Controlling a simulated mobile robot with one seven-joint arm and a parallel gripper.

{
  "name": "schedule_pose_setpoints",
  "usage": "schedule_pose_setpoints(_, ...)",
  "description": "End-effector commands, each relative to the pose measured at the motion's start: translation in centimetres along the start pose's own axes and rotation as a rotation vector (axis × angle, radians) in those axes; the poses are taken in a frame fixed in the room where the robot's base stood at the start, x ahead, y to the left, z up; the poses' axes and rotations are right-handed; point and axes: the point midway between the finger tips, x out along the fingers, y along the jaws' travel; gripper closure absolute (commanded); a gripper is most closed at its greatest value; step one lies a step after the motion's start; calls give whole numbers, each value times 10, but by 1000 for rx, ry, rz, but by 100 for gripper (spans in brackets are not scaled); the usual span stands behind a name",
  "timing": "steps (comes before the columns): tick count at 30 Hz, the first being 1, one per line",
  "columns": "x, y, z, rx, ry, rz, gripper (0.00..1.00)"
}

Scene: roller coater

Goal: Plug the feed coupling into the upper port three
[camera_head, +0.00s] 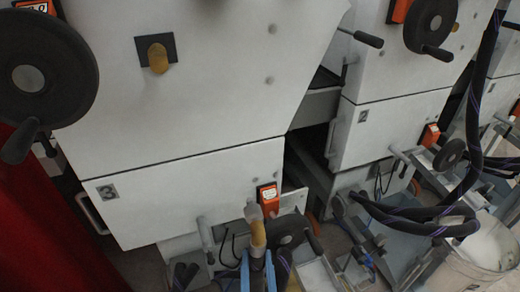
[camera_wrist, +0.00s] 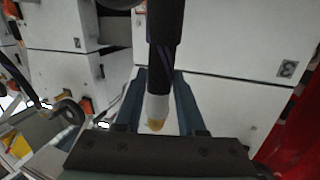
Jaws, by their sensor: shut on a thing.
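The feed coupling (camera_head: 257,236) shows in the head view as a tan piece with a pale grey end pointing up, at the bottom centre. My gripper (camera_head: 257,265), with blue fingers, is shut on it from below. In the wrist view the coupling (camera_wrist: 157,108) has a white collar and amber end on a black hose, between my gripper's fingers (camera_wrist: 160,95). A likely upper port three (camera_head: 158,57), an amber round piece on a dark square plate, sits on the white panel above the one labelled 3 (camera_head: 107,191). The coupling is apart from it, lower and to the right.
A black handwheel (camera_head: 40,72) juts out at the upper left, beside a red curtain (camera_head: 55,220). Another handwheel (camera_head: 287,230) is close right of my gripper. Thick black hoses (camera_head: 440,215) loop at the right above a white bucket (camera_head: 485,250). The white panel fronts are mostly clear.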

Motion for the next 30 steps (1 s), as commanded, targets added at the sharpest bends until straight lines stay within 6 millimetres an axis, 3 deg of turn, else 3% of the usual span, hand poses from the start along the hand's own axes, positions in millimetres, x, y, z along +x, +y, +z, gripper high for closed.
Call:
schedule_pose_setpoints(1,0,0,-38,-1,4,-1,100)
schedule_pose_setpoints(12,6,-4,-171,-14,-26,-32,100)
schedule_pose_setpoints(24,5,-10,-309,-45,-52,-77,100)
schedule_pose_setpoints(30,4,-13,-358,-61,-64,-99,100)
